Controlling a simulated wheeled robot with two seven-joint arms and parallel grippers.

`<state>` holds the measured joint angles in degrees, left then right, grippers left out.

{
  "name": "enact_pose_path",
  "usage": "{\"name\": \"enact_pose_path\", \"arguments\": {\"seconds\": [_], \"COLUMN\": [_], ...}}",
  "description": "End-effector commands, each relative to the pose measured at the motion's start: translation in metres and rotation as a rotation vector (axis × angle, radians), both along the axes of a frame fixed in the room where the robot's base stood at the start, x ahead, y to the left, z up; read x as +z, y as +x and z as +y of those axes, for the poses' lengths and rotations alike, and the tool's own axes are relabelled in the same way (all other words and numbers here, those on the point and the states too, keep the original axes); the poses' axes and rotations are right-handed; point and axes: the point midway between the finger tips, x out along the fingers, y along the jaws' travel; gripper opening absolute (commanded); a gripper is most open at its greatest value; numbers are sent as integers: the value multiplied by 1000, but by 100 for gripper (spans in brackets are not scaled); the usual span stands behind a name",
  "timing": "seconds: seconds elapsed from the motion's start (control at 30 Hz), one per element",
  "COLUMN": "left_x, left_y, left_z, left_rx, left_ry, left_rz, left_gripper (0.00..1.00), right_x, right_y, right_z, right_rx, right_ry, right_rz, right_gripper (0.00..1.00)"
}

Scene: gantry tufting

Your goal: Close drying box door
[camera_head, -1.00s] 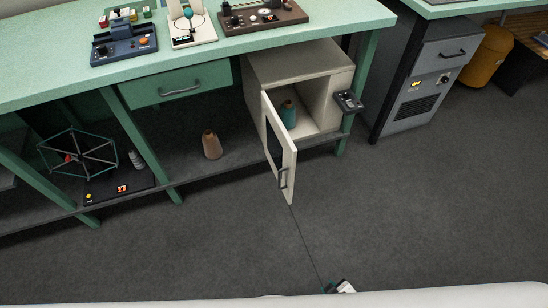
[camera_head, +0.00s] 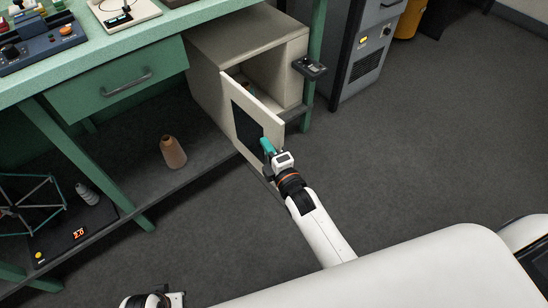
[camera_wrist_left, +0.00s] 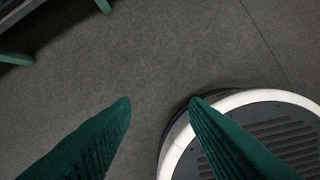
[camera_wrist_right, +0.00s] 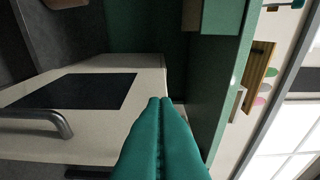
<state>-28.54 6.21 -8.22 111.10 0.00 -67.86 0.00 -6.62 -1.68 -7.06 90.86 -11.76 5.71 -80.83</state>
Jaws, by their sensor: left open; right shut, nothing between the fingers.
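The drying box (camera_head: 236,45) is a cream cabinet on the lower shelf under the green bench. Its cream door (camera_head: 262,102), with a dark window, is hinged at the left and stands open; the interior shows behind it. My right gripper (camera_head: 268,147) is shut and empty, in front of the door's lower part. In the right wrist view, the closed fingertips (camera_wrist_right: 160,102) are at the edge of the door (camera_wrist_right: 100,125), whose grey handle (camera_wrist_right: 40,120) is at left; I cannot tell whether they touch. My left gripper (camera_wrist_left: 160,104) is open and empty above the floor.
A black controller (camera_head: 310,67) sticks out at the box's right side. The floor (camera_head: 400,150) at right is clear.

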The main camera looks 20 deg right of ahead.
Motion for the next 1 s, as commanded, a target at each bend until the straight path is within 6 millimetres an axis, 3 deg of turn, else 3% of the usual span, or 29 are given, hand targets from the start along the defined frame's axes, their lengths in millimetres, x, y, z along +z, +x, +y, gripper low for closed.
{"name": "enact_pose_path", "arguments": {"seconds": [0.17,0.3,0.43,1.0], "left_x": [22,28,33,34], "left_y": [2,2,2,2], "left_z": [0,0,0,0], "left_rx": [2,3,3,3], "left_ry": [-1,-1,-1,-1], "left_rz": [-14,-16,-16,-18], "left_gripper": [41,41,41,41], "right_x": [-1,-1,-1,-1], "right_y": [38,43,47,49], "right_z": [6,-18,-28,-35], "right_rx": [0,1,1,9], "right_ry": [1,-4,-1,-1], "right_rz": [-1,0,3,2], "right_gripper": [0,0,0,0]}}
